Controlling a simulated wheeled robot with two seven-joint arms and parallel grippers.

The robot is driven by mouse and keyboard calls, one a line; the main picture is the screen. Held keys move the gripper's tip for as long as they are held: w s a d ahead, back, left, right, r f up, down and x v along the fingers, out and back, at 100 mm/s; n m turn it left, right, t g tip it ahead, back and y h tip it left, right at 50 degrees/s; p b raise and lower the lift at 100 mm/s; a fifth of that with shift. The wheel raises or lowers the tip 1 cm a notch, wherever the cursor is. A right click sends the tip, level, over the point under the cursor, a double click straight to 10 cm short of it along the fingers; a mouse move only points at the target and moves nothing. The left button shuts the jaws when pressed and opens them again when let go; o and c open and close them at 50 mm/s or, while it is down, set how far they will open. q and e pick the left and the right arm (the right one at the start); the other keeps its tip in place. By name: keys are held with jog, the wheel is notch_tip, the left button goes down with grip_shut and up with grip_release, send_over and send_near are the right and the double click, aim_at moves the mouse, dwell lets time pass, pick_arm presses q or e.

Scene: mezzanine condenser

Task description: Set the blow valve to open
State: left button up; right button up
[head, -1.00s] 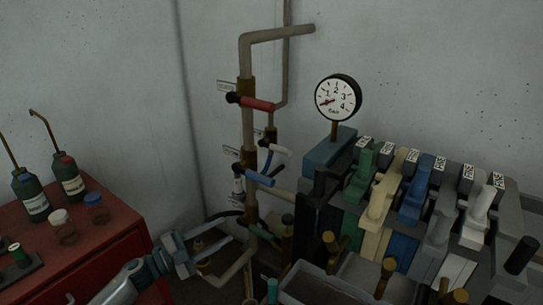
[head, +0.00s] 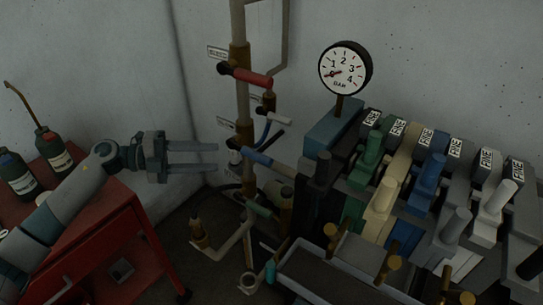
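A vertical pipe (head: 243,105) by the wall carries several lever valves. A red lever (head: 252,77) sits highest and points right. My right gripper is not in view.
A round gauge (head: 345,69) stands above a bank of coloured levers (head: 428,175) at right. A grey trough (head: 330,277) lies in front. A red cart (head: 85,245) with green bottles is at left, under my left arm.

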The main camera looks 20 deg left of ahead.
aim_at(267, 157)
pick_arm(q)
jog(key=p+x, duration=0.6)
jog(key=x, duration=1)
jog(key=shift+w+a+r, duration=0.1)
jog(key=shift+r, duration=0.05)
jog(key=shift+w+d+p, duration=0.2)
jog(key=shift+d+p, duration=0.2)
jog(key=shift+d, duration=0.2)
grip_shut()
